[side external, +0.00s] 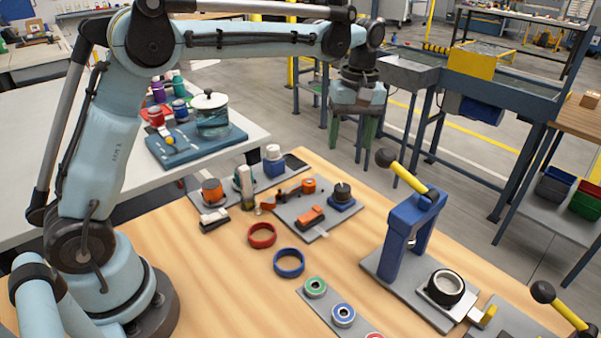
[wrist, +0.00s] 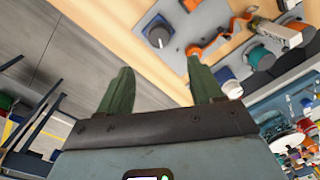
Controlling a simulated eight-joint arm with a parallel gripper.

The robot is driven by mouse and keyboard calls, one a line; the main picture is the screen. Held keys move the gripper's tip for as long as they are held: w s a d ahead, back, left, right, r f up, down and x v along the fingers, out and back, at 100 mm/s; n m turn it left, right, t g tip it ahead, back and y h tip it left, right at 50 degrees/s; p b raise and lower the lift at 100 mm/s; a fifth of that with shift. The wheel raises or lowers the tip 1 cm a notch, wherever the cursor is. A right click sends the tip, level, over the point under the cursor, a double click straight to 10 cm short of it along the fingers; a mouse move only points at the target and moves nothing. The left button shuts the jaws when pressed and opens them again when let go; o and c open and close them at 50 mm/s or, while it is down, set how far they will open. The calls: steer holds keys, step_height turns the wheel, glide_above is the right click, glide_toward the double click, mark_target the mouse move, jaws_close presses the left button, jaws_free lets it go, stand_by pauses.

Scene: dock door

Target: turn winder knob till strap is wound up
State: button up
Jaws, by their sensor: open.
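A dark round knob on a blue base (side external: 342,191), which looks like the winder, stands at the right corner of a grey plate (side external: 287,212). The wrist view shows this knob (wrist: 159,33) near the top, just beyond the fingertips in the picture. An orange strap (wrist: 212,40) runs beside it on the plate. An orange block (side external: 311,216) also sits on the plate. My gripper (side external: 353,128) is raised, above and behind the plate in the side view. Its two green fingers (wrist: 160,70) are apart, with nothing between them.
A blue press with a yellow-handled lever (side external: 405,215) stands right of the plate. Red (side external: 262,236) and blue rings (side external: 289,263) lie in front on the wooden table. An orange-capped pot (side external: 212,192) and a blue bottle (side external: 274,162) stand left and behind.

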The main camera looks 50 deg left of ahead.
mark_target(342, 186)
steer(key=f, duration=0.4)
steer(key=f+n, duration=0.1)
steer(key=f, duration=0.3)
steer(key=f+n, duration=0.1)
steer(key=f, duration=0.2)
steer(key=shift+s+a+f, duration=0.15)
steer(key=shift+s+f, duration=0.2)
steer(key=shift+f, duration=0.05)
steer(key=c, duration=1.1)
steer(key=shift+o, duration=0.2)
steer(key=shift+m, duration=0.4)
